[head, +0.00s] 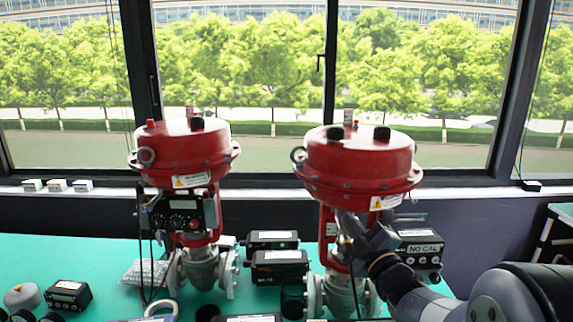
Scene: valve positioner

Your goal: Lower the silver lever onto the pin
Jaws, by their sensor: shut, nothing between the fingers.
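The right red valve actuator (358,165) stands on its red yoke and grey valve body (340,292) on the green table. My arm reaches in from the lower right, and my gripper (350,228) is at the front of this yoke, below the red housing. The gripper looks shut and holds nothing. A black positioner box (420,247) marked "NO CAL" sits just right of the gripper. I cannot make out the silver lever or the pin; my gripper and wrist cover much of the yoke. Whether the gripper touches anything there cannot be told.
A second red valve (184,155) with a black positioner (182,212) stands to the left. Black boxes (280,266) lie between the valves. More small parts (68,295) lie at the left on the green table (110,255). Windows line the back.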

